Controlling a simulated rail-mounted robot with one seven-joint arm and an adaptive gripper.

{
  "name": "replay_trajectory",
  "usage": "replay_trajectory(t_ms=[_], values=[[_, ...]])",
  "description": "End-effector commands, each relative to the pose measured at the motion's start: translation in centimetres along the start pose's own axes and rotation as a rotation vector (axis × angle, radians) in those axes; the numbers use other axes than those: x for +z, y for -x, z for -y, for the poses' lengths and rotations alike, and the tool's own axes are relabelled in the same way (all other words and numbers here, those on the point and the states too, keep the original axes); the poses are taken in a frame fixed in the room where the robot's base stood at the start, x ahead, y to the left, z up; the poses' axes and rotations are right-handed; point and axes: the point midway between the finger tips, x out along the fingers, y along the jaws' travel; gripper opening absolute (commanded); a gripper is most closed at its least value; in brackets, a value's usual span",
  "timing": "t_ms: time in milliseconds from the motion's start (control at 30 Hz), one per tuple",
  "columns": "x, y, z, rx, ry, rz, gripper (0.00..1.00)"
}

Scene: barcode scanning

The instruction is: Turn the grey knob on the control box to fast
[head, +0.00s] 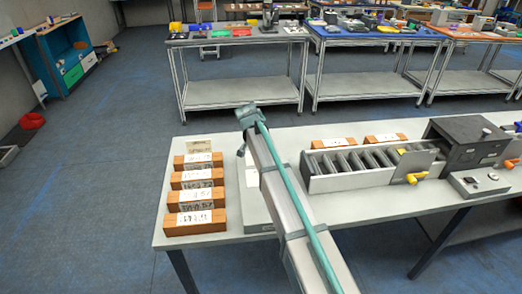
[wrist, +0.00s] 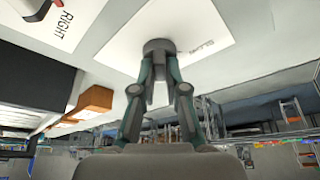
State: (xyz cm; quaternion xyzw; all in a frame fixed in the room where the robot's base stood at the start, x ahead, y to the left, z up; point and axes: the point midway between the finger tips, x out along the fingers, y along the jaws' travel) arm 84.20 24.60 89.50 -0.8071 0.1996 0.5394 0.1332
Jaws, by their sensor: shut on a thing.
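My gripper (wrist: 158,75) is shut on the grey knob (wrist: 158,46) in the wrist view, with one finger on each side of it. The knob stands on a white label on a pale surface, which I take as the control box (wrist: 118,62). Small print beside the knob is too small to read, so I cannot tell its setting. In the head view a pale box (head: 256,214) lies under my arm, and my gripper (head: 241,151) is small there, at its far edge. The knob is hidden in that view.
Several orange-brown boxes with white labels (head: 195,221) stand to the left on the table. A slotted conveyor (head: 330,184) and a dark machine (head: 465,145) with yellow handles are to the right. A marking "RIGHT" (wrist: 64,24) shows beside another dark knob (wrist: 34,8).

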Motion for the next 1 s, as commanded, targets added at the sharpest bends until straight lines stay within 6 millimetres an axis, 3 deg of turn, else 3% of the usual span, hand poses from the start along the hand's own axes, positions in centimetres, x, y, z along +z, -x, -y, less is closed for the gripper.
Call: replay_trajectory(t_ms=[67, 100, 267, 667, 1000], values=[[-0.1, 0.0, 0.0, -0.001, -0.002, -0.001, 0.0], [-0.1, 0.0, 0.0, -0.001, -0.002, -0.001, 0.14], [-0.1, 0.0, 0.0, -0.001, -0.001, 0.0, 0.38], [0.0, 0.6, 0.0, -0.002, 0.0, -0.001, 0.38], [-0.1, 6.2, 0.0, -0.003, 0.0, -0.002, 0.38]])
